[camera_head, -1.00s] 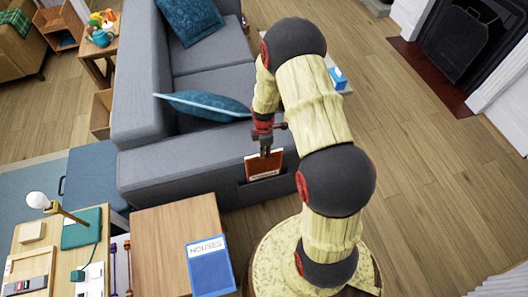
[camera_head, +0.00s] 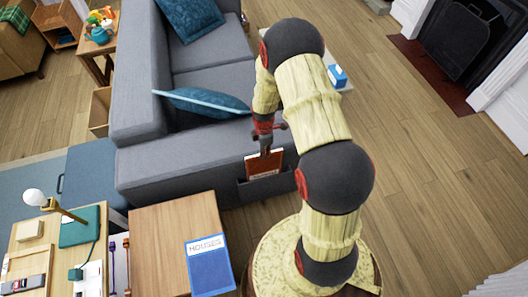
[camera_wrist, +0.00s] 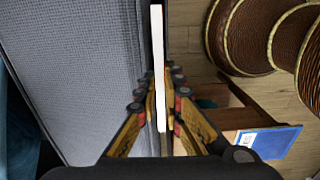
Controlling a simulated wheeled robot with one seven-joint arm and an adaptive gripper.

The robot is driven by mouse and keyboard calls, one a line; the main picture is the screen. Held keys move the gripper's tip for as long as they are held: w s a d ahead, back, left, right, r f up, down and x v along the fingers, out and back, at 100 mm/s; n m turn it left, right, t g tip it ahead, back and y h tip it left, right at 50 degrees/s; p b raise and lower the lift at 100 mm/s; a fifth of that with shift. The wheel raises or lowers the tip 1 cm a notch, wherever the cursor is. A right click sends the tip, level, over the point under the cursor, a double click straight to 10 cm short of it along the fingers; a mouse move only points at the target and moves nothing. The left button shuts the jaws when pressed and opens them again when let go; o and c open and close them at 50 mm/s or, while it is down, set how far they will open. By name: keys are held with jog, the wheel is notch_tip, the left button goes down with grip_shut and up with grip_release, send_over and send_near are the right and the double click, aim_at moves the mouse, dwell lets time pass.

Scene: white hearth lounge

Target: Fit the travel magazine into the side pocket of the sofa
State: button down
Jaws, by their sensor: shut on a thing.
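The travel magazine (camera_head: 263,165) is orange-red and upright at the near side of the grey sofa (camera_head: 170,160). Its lower part is hidden by the dark side pocket (camera_head: 262,187), so it seems to stand partly inside. My gripper (camera_head: 265,150) is shut on the magazine's top edge. In the wrist view the magazine (camera_wrist: 158,60) is a thin white edge between the fingers of my gripper (camera_wrist: 160,105), with the sofa (camera_wrist: 85,60) close on its left. How deep it sits in the pocket cannot be seen.
A wooden side table (camera_head: 165,235) with a blue "HOUSES" book (camera_head: 208,266) stands in front of the sofa. A desk with a lamp (camera_head: 45,205) is at lower left. A teal cushion (camera_head: 205,102) lies on the sofa. Wood floor (camera_head: 440,190) is clear at right.

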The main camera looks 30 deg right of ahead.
jog(key=shift+f+b, duration=0.65)
jog(key=shift+f, duration=0.45)
jog(key=c, duration=1.8)
grip_release()
jog(key=shift+c, duration=0.2)
jog(key=shift+r, duration=0.1)
notch_tip(320, 180, up, 12)
jog(key=shift+w, duration=0.1)
